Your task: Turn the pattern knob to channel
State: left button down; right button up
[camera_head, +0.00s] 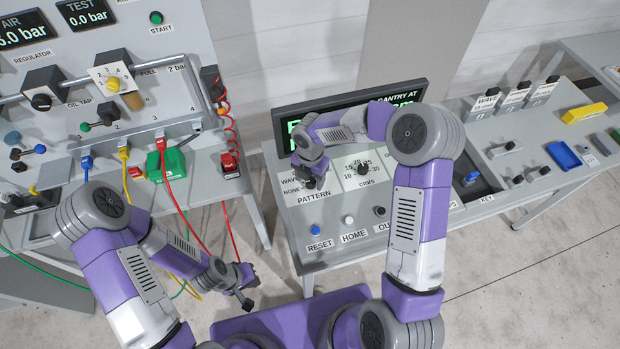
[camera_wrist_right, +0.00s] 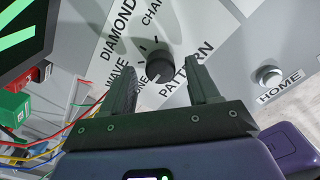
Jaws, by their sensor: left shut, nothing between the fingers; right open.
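The black pattern knob (camera_wrist_right: 155,64) is on the grey console panel, with the PATTERN label beside it. In the right wrist view, its pale pointer mark is on the side of the partly hidden NONE label. The WAVE, DIAMOND and cut-off CHAN... labels lie around it. My right gripper (camera_wrist_right: 161,80) is open, with one finger on each side of the knob in the picture; I cannot tell whether they touch it. In the head view my right gripper (camera_head: 310,172) covers much of the knob. My left gripper (camera_head: 246,291) is shut and empty, low in front of the left bench.
A speed dial (camera_head: 363,168) is right of the pattern knob. RESET (camera_head: 315,230) and HOME (camera_head: 348,220) buttons are at the console's front. A display screen (camera_head: 290,126) stands behind. Coloured hoses (camera_head: 172,197) hang from the left bench.

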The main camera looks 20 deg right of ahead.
jog(key=shift+s+f, duration=0.15)
jog(key=shift+f, duration=0.05)
jog(key=c, duration=1)
jog(key=shift+c, duration=0.2)
